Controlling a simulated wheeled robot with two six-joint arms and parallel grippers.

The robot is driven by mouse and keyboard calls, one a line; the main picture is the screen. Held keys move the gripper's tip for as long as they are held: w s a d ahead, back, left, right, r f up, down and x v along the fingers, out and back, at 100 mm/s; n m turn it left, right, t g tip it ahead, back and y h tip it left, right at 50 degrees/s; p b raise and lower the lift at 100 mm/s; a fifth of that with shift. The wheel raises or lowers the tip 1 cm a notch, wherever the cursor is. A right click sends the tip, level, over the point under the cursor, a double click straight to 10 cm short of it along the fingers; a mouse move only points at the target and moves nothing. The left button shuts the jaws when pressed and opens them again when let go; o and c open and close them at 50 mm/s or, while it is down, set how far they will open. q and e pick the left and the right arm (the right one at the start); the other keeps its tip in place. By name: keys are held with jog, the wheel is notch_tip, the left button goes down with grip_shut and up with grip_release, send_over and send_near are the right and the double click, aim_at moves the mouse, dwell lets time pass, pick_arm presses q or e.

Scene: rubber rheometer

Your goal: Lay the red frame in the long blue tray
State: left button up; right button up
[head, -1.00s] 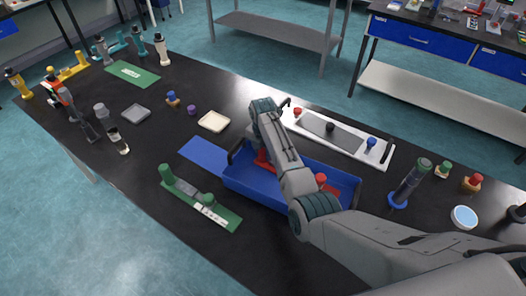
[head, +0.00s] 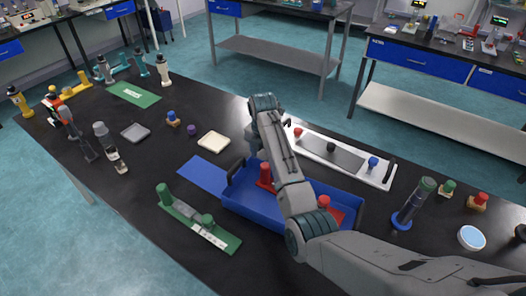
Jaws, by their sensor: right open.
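The red frame lies in the long blue tray (head: 245,207). Its left red knob (head: 266,176) stands up beside my right forearm, and its right red knob (head: 324,203) shows at the tray's right part. The middle of the frame is hidden behind my arm. My right gripper (head: 286,124) is mostly hidden behind its own wrist, beyond the tray's far edge near the white panel. It is open, and I see nothing held in it. My left gripper is not in view.
A white panel (head: 375,178) with a grey plate and knobs lies behind the tray. A green holder (head: 228,241) lies in front left, and a blue mat (head: 203,174) to the left. A dark cylinder on a blue base (head: 401,221) stands right. The front left table is clear.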

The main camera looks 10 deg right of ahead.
jog(key=shift+r+b, duration=0.35)
jog(key=shift+r, duration=1.5)
